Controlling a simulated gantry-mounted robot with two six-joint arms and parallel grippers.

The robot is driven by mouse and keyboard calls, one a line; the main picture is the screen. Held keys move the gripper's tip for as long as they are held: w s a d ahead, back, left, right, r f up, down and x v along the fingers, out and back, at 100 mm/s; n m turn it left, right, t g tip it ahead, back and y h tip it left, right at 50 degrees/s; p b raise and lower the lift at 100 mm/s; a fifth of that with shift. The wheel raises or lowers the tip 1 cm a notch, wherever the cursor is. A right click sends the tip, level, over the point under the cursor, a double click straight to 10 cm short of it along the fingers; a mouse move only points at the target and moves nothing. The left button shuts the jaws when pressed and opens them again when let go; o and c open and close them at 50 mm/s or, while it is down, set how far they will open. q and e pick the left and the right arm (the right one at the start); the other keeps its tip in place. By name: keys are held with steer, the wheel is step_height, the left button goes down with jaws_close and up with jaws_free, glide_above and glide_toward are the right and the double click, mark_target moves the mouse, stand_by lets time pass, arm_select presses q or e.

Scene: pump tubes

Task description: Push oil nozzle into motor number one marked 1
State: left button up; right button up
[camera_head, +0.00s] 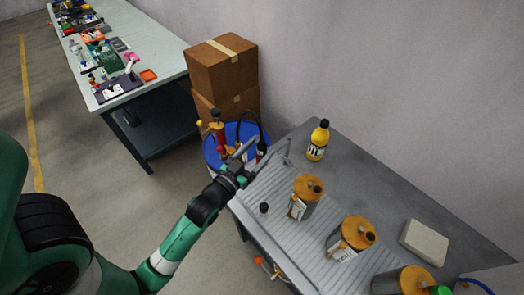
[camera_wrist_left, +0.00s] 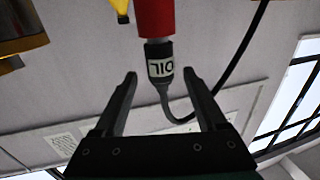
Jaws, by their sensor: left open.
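The oil nozzle, with a black collar labelled OIL (camera_wrist_left: 160,68) and a red part above it, shows between my left gripper's fingers (camera_wrist_left: 159,76) in the left wrist view. The fingers are open, with gaps on both sides of the collar. In the head view my left gripper (camera_head: 270,144) is over the blue drum's right side, beside the bench corner. The small dark-red nozzle (camera_head: 261,149) is partly hidden there. Grey motors with orange tops stand on the bench: one nearest the gripper (camera_head: 306,196), one in the middle (camera_head: 350,239), one at the front (camera_head: 403,280). Their numbers are not readable.
A blue drum (camera_head: 211,152) with a red pump (camera_head: 219,132) and black hose stands left of the bench (camera_head: 345,150). A yellow bottle (camera_head: 318,141), a small black-topped item (camera_head: 264,208) and a pale block (camera_head: 424,242) are on the bench. Cardboard boxes (camera_head: 222,66) stand behind the drum.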

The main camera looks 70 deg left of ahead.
mark_target(265, 142)
arm_select(q)
steer(key=b+x, duration=0.1)
steer(key=x, duration=0.4)
steer(key=shift+a+f, duration=0.1)
steer(key=shift+f, duration=0.05)
jaws_close()
